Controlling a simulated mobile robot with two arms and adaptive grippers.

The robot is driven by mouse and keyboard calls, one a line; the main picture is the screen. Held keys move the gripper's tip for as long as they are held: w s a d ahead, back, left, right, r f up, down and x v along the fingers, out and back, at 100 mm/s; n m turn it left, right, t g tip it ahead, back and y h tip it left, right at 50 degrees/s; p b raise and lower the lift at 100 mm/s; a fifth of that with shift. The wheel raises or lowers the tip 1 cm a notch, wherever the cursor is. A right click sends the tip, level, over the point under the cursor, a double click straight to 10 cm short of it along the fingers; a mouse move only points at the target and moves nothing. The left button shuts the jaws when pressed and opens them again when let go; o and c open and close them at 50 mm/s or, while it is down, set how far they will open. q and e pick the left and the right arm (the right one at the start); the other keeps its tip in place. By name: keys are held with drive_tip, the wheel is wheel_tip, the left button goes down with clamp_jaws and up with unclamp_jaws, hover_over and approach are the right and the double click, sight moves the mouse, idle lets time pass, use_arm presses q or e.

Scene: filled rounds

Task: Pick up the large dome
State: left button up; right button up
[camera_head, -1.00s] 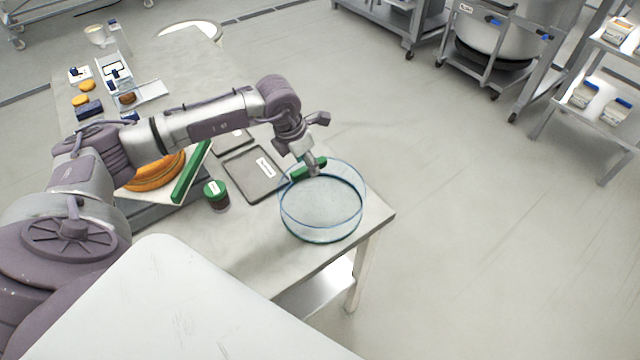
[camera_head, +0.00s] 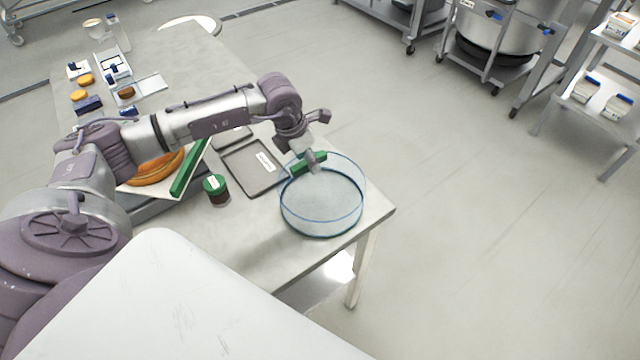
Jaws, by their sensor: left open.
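The large dome (camera_head: 322,212) is a clear, round, glass-like vessel with a blue-tinted rim, near the right corner of the table. My left gripper (camera_head: 314,163) reaches in from the left and points down at the dome's far rim. It is open and small in view; I cannot tell whether its fingers touch the rim or straddle it. A green bar (camera_head: 299,167) lies right beside the gripper at the far rim, partly hidden by it. My right gripper is not in view.
The table (camera_head: 240,240) also bears a grey tray (camera_head: 245,172), a green-lidded jar (camera_head: 217,192), a board with an orange ring (camera_head: 155,168) and small items at the far left. Open floor lies right of the table; steel carts and a shelf (camera_head: 590,100) stand further back.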

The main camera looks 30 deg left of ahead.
use_arm(q)
clamp_jaws()
idle(0.3)
idle(0.4)
